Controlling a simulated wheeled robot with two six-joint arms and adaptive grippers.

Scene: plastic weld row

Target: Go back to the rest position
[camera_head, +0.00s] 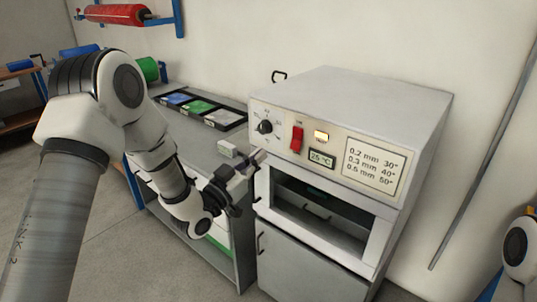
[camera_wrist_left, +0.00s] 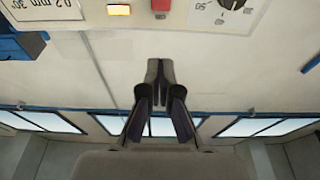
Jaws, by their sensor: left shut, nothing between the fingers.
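My left gripper (camera_head: 248,166) is shut and empty in the head view, in front of the upper left edge of the white oven-like machine (camera_head: 350,103). In the left wrist view the fingers of my left gripper (camera_wrist_left: 158,72) meet, with nothing between them. The machine's red switch (camera_head: 297,139), dial (camera_head: 265,127) and lit lamp (camera_head: 321,136) are on its front panel. Its display reads 25 °C. Its front opening (camera_head: 325,210) shows a dark interior. My right gripper is not in view; part of a white arm shows at the right edge.
A grey bench (camera_head: 185,138) stands left of the machine with a black tray (camera_head: 236,120) of coloured sheets. A small light block (camera_head: 228,148) is near the gripper. A red roll (camera_head: 112,14) hangs on the wall. A thin pole (camera_head: 487,150) leans at the right. Floor at the lower left is clear.

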